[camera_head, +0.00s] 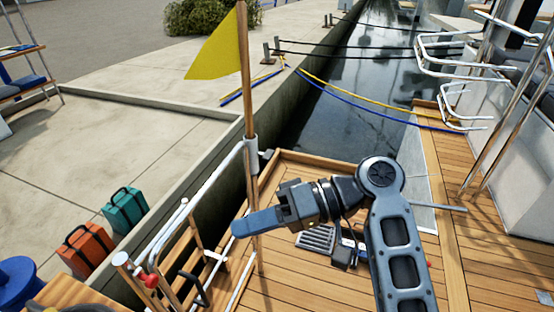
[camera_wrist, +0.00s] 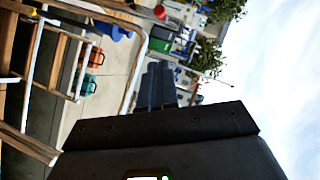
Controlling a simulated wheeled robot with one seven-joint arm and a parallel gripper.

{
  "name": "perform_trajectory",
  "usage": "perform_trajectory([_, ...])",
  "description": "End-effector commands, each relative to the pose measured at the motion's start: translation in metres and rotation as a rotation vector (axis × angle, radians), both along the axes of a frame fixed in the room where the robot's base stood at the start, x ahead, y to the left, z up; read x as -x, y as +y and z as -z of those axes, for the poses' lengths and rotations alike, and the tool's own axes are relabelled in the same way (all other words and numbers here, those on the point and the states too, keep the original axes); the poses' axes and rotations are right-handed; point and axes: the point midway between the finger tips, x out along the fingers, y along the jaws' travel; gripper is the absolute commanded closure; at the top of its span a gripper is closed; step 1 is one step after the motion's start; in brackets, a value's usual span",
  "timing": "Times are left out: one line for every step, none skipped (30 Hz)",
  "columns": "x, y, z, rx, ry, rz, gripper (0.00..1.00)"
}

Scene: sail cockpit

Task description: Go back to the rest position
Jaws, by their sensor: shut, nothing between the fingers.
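My gripper (camera_head: 240,228) is at the middle of the head view, its blue fingers shut and empty, pointing left. It is held above the wooden deck (camera_head: 322,187), in front of the wooden flagpole in the picture; I cannot tell whether they touch. In the wrist view my gripper (camera_wrist: 161,72) shows its dark fingers close together, pointing toward the quay and the sky, with nothing between them. My arm is bent at the elbow on the right of it.
A flagpole (camera_head: 246,85) with a yellow flag (camera_head: 217,48) stands at a white rail (camera_head: 180,215). An orange suitcase (camera_head: 87,247) and a teal one (camera_head: 126,210) stand on the quay (camera_head: 60,150). A grate (camera_head: 317,239) lies on the deck. Metal rails (camera_head: 450,50) are at right.

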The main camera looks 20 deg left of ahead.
Motion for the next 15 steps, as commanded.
perform_trajectory([0.000,0.000,0.000,0.000,0.000,0.001,1.00])
perform_trajectory([0.000,0.000,0.001,0.000,0.001,0.004,1.00])
perform_trajectory([0.000,-0.001,0.003,0.003,0.003,0.013,1.00])
perform_trajectory([0.001,-0.002,0.006,0.005,0.005,0.025,1.00])
perform_trajectory([0.001,-0.003,0.011,0.010,0.008,0.041,1.00])
perform_trajectory([0.002,-0.005,0.020,0.019,0.012,0.074,1.00])
perform_trajectory([0.004,-0.007,0.027,0.026,0.017,0.102,1.00])
perform_trajectory([0.005,-0.010,0.035,0.036,0.019,0.137,1.00])
perform_trajectory([0.007,-0.015,0.049,0.050,0.024,0.190,1.00])
perform_trajectory([0.009,-0.019,0.059,0.062,0.027,0.233,1.00])
perform_trajectory([0.011,-0.024,0.070,0.075,0.028,0.279,1.00])
perform_trajectory([0.014,-0.031,0.084,0.094,0.028,0.342,1.00])
perform_trajectory([0.016,-0.037,0.094,0.108,0.026,0.388,1.00])
perform_trajectory([0.019,-0.043,0.104,0.123,0.023,0.434,1.00])
perform_trajectory([0.023,-0.052,0.116,0.142,0.017,0.494,1.00])
